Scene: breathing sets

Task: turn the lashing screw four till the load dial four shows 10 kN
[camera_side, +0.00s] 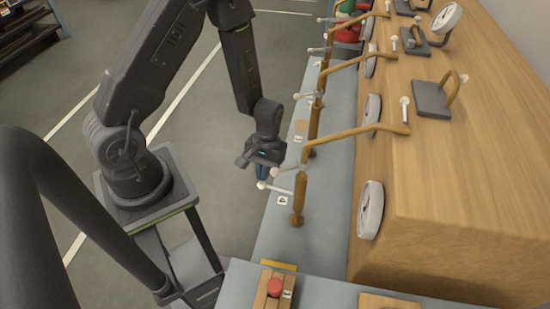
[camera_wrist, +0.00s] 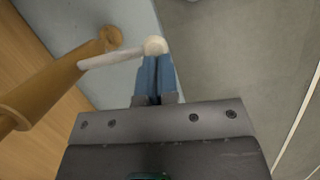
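The nearest lashing screw (camera_side: 298,195) is an upright brown post with a pale crank arm ending in a white ball knob (camera_side: 262,185). I take it as screw four; its label is too small to read. My gripper (camera_side: 262,176) points down at this knob. In the wrist view the blue fingers of my gripper (camera_wrist: 156,60) are together, with their tips at the knob (camera_wrist: 155,45); I cannot tell whether they touch it. The pale arm runs left to the brown screw (camera_wrist: 40,85). The nearest load dial (camera_side: 370,208) is seen edge-on, its reading hidden.
Several like screws, such as one (camera_side: 315,117), stand in a row along the grey ledge (camera_side: 320,232), with brown rods (camera_side: 360,130) reaching to the wooden crate (camera_side: 470,160). A red button (camera_side: 275,286) sits at the near end. Open floor (camera_side: 215,135) lies left of the ledge.

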